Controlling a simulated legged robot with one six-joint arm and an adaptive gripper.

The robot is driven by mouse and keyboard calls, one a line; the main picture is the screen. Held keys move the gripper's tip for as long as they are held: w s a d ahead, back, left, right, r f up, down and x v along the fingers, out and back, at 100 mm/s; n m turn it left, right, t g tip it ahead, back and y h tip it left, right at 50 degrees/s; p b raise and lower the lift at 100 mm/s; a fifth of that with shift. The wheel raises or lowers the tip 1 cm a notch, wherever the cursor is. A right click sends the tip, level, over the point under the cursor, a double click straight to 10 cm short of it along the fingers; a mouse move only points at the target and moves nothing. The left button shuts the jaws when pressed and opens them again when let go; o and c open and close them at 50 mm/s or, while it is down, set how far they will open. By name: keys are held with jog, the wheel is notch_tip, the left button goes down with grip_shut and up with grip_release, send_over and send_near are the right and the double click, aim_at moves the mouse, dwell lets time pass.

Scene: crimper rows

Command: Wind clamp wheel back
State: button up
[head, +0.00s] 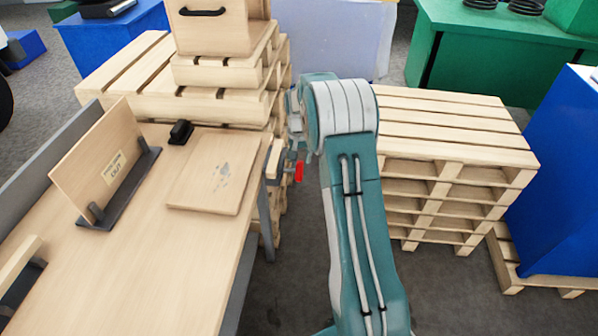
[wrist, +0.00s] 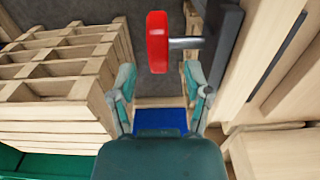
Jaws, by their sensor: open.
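The clamp wheel is a red disc (head: 299,171) at the right edge of the wooden bench, beside the bench's grey leg. In the wrist view the red wheel (wrist: 157,42) is seen nearly edge-on, on a short grey shaft (wrist: 186,43) reaching in from the right. My gripper (wrist: 158,76) is open, with one teal finger on each side and nothing between the tips. The wheel lies just beyond the fingertips, roughly centred between them and apart from them in the picture. In the head view my arm's end hides most of the gripper.
The bench (head: 130,260) carries a flat board (head: 212,170), a small black block (head: 181,132) and an upright labelled panel (head: 105,165). Pallet stacks stand behind (head: 130,105) and to the right (head: 450,150). A blue container (head: 565,180) is at far right. Grey floor shows beside the bench.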

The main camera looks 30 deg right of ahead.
aim_at(299, 172)
notch_tip(299, 172, down, 6)
jog(key=shift+d+f, duration=0.1)
jog(key=shift+f, duration=0.1)
grip_shut()
